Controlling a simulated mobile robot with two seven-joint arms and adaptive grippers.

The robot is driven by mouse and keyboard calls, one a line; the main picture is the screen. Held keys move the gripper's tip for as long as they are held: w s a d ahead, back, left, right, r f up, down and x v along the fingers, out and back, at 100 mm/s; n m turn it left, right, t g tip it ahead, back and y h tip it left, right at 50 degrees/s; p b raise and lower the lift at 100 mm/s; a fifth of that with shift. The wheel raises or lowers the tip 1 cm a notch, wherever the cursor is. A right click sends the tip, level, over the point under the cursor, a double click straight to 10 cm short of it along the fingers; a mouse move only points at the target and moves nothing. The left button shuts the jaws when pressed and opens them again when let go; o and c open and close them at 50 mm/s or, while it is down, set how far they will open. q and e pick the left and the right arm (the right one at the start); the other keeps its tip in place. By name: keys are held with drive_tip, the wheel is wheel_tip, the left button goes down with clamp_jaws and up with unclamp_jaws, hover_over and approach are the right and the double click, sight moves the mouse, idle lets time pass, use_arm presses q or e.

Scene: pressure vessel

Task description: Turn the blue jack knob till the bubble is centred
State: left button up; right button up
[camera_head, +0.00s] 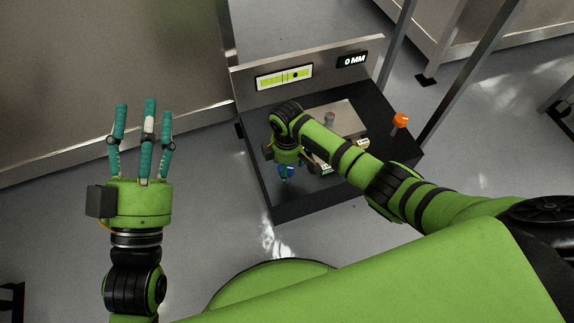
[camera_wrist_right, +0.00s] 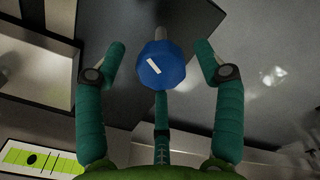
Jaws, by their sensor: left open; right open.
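The blue jack knob (camera_wrist_right: 163,66) with a white stripe is in the middle of the right wrist view, on a grey shaft. My right gripper (camera_wrist_right: 160,50) is open, with its fingers spread around the knob and a gap at both sides. In the head view the right gripper (camera_head: 287,166) points down at the bench's left part and mostly hides the knob (camera_head: 287,172). The yellow-green bubble level (camera_head: 270,81) is on the back panel; its dark bubble (camera_head: 296,75) sits right of the centre marks. My left gripper (camera_head: 145,135) is open and empty, away from the bench.
A display (camera_head: 352,60) reads "0 MM" on the back panel. An orange knob (camera_head: 401,120) stands at the dark bench's (camera_head: 290,208) right side. A grey block (camera_head: 345,120) lies behind my right arm. Metal posts stand at the right; floor is clear around my left gripper.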

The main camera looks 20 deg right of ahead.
idle(0.3)
drive_tip(key=c, duration=1.1)
drive_tip(key=shift+f, duration=0.1)
drive_tip(key=shift+c, duration=0.2)
drive_tip(key=shift+s+d, duration=0.1)
